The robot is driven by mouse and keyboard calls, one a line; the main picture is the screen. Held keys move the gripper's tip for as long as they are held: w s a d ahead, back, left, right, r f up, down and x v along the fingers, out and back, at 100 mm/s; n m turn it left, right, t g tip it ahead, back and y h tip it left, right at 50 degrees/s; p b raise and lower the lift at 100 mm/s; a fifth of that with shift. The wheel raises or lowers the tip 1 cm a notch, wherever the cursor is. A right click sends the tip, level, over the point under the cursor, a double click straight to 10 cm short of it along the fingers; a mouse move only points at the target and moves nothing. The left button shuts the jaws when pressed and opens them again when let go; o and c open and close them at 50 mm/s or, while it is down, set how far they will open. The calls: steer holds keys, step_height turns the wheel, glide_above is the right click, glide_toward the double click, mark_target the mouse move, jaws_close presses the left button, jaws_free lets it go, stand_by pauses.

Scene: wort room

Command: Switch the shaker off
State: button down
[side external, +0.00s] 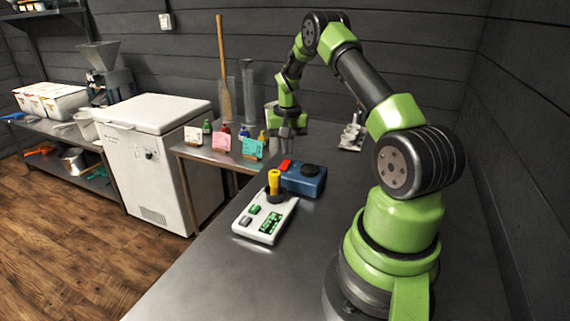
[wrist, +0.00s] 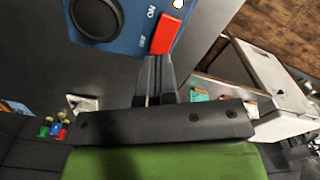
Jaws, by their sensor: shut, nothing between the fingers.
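The shaker is a blue box with a round black top part; it sits on the metal bench in the side view (side external: 304,182) and fills the top of the wrist view (wrist: 125,42). Its red switch (wrist: 166,33) lies near one edge, beside ON and OFF markings; it also shows in the side view (side external: 286,165). I cannot tell which way the switch is tilted. A pale round spot shows near the switch. My gripper (wrist: 156,60) is shut and empty, its tips beside the red switch in the wrist view.
Small bottles and coloured cards (side external: 222,141) stand on a side table beyond. A white chest (side external: 150,150) is at left. The near bench is clear.

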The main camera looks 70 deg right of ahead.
mark_target(287, 161)
steer(key=shift+f, duration=1.25)
stand_by(0.8)
steer(key=shift+r, duration=3.55)
steer(key=a+r+n+t, duration=0.4)
steer(key=a+r, duration=1.2)
steer(key=a, duration=0.2)
steer(key=s+a+r+n+t+y, duration=0.2)
steer(key=s+a+n+t, duration=0.1)
steer(key=s+a, duration=1)
steer(key=shift+s+r+n, duration=0.3)
steer(key=shift+r+n, duration=0.1)
steer(key=shift+n, duration=0.1)
